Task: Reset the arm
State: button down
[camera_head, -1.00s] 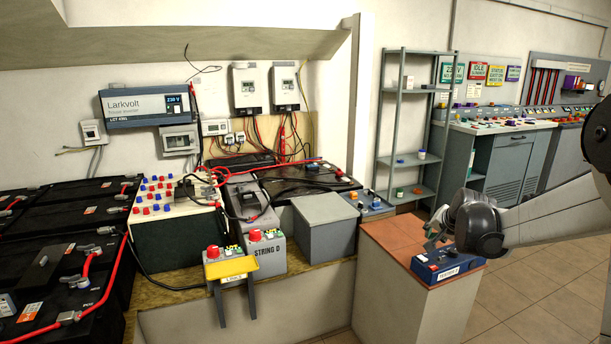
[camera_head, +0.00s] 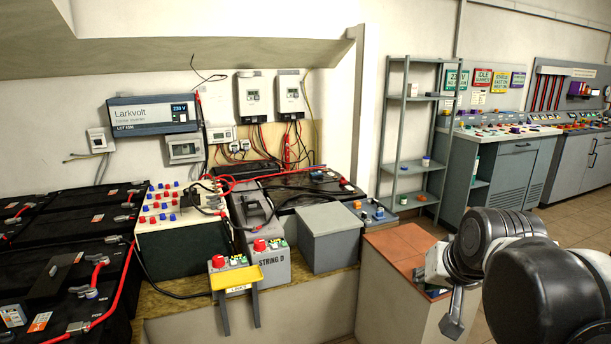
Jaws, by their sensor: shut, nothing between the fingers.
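My arm comes in from the right edge in the head view, with its dark rounded joints large in the lower right. My gripper (camera_head: 453,318) is at the arm's left end, in front of the tiled-top pedestal (camera_head: 398,247). It is shut and empty, and part of it is hidden by the wrist. It appears apart from everything on the bench. The blue case (camera_head: 435,291) on the pedestal is mostly hidden behind my arm.
Left of the pedestal, a bench holds a grey box (camera_head: 327,238), a STRING D unit (camera_head: 273,264) and a yellow tray (camera_head: 237,279). Black batteries (camera_head: 65,235) with red cables fill the left. A metal shelf (camera_head: 403,130) and control desks (camera_head: 515,165) stand behind. Floor shows at right.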

jog(key=s+a+f+n+p, duration=0.1)
jog(key=s+a+f+n, duration=0.1)
jog(key=s, duration=1)
jog(key=shift+s+a+f+g, duration=0.2)
jog(key=shift+a+g, duration=0.1)
jog(key=shift+a, duration=0.1)
jog(key=shift+d+r, duration=0.1)
